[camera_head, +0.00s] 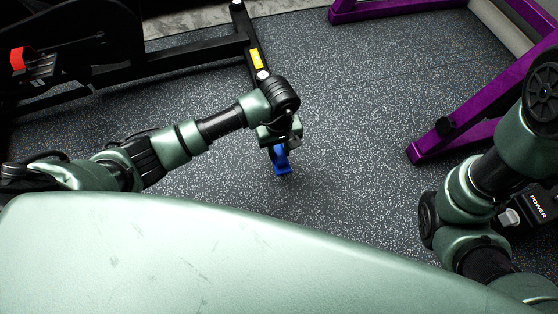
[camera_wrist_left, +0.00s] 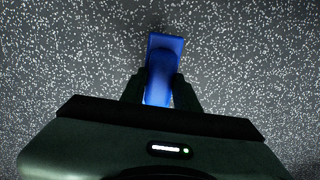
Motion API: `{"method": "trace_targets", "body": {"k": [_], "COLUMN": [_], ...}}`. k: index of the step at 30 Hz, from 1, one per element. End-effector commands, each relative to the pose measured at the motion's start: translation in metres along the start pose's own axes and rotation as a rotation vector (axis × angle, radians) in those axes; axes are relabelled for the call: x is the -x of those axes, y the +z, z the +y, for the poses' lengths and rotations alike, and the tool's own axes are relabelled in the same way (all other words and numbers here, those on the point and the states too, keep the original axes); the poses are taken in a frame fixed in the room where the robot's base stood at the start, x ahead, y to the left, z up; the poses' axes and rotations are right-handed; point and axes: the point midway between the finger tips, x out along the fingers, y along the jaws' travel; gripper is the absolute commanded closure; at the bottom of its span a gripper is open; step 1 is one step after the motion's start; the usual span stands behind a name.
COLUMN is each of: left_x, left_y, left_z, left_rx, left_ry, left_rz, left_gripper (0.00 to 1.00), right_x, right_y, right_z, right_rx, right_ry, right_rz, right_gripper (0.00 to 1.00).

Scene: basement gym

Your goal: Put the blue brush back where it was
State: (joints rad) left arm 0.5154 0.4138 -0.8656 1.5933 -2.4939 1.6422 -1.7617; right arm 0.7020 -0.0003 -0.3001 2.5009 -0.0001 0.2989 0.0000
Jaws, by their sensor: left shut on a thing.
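The blue brush (camera_head: 281,161) is below my left wrist, over the speckled dark floor. My left gripper (camera_head: 279,146) is shut on it. In the left wrist view the brush (camera_wrist_left: 164,60) sits between the two fingers of the left gripper (camera_wrist_left: 160,90), and its far end sticks out beyond them. I cannot tell whether the brush touches the floor. Part of it is hidden by the gripper. My right arm shows at the right edge of the head view, but its fingers are not visible.
A black gym machine frame (camera_head: 170,65) with a yellow label lies at the upper left. A purple frame (camera_head: 470,130) stands at the right. A green padded surface (camera_head: 190,255) fills the foreground. The floor (camera_head: 350,100) between the frames is clear.

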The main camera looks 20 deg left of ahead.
Motion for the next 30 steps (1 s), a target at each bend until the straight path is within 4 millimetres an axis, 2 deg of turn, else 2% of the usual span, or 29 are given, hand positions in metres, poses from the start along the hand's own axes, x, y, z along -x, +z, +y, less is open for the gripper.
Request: {"method": "trace_targets", "body": {"k": [10,22,23,24,25,30], "left_x": [-0.044,-0.047,-0.046,-0.046,-0.046,-0.046], "left_y": [0.0,-0.001,-0.001,0.0,0.0,0.0], "left_z": [0.001,0.0,0.0,0.0,0.0,0.0], "left_rx": [0.002,0.0,0.0,0.0,0.0,0.0], "left_ry": [0.001,0.0,-0.001,0.0,0.0,0.0], "left_rz": [-0.001,0.002,0.001,0.001,0.001,0.0], "left_gripper": [1.0,1.0,0.64,0.53,0.48,0.48], "right_x": [0.028,0.029,0.028,0.028,0.028,0.028], "right_y": [-0.009,-0.01,-0.01,-0.009,-0.009,-0.009], "right_z": [-0.006,-0.006,-0.006,-0.006,-0.006,-0.006], "right_rx": [0.0,0.0,0.0,0.0,0.0,0.0], "right_ry": [0.0,-0.001,-0.001,-0.001,-0.001,-0.001], "right_rz": [-0.001,-0.001,-0.001,0.0,0.0,-0.001], "right_gripper": [0.64,0.64,0.64,0.64,0.64,0.64]}}
